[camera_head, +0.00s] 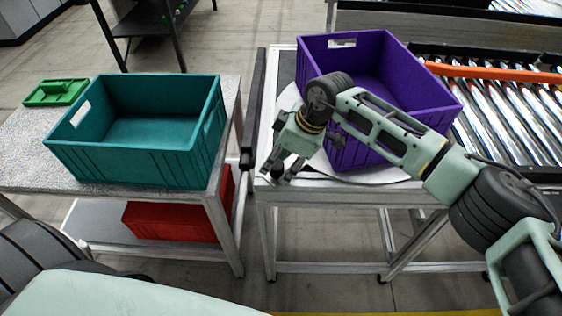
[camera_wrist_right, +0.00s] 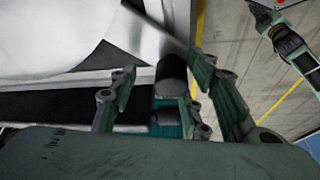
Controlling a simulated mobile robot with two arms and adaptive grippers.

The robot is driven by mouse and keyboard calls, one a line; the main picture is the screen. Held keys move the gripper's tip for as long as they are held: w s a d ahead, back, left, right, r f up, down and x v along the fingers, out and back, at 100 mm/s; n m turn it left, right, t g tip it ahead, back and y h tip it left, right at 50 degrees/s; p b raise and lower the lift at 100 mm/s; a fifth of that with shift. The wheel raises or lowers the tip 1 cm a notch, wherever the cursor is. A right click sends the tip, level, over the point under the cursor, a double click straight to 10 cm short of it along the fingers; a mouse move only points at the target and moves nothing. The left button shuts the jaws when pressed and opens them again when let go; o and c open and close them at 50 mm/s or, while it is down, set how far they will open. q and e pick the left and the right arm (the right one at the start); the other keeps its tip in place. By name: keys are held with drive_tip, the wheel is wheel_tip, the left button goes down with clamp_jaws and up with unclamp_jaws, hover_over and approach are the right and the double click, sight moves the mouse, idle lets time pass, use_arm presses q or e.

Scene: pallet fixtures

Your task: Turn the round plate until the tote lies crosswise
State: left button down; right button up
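The purple tote (camera_head: 390,130) stands upright and empty on the pale round plate (camera_head: 318,172) on the white-topped stand. Its sides run at a slant to the stand's edges. My right gripper (camera_head: 281,172) points down at the plate's near-left side, left of the tote. Its fingers are apart. In the right wrist view the open fingers (camera_wrist_right: 158,105) have a dark cylinder (camera_wrist_right: 171,74) and grey rod between or beyond them; contact cannot be told. My right forearm hides part of the tote and plate.
A dark rail (camera_head: 253,110) edges the stand's left. A roller conveyor (camera_head: 510,110) with an orange bar adjoins at right.

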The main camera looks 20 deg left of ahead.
drive_tip(key=shift+s+a, duration=0.2)
drive_tip(key=shift+s, duration=0.05)
drive_tip(key=v, duration=1.2)
idle(0.4)
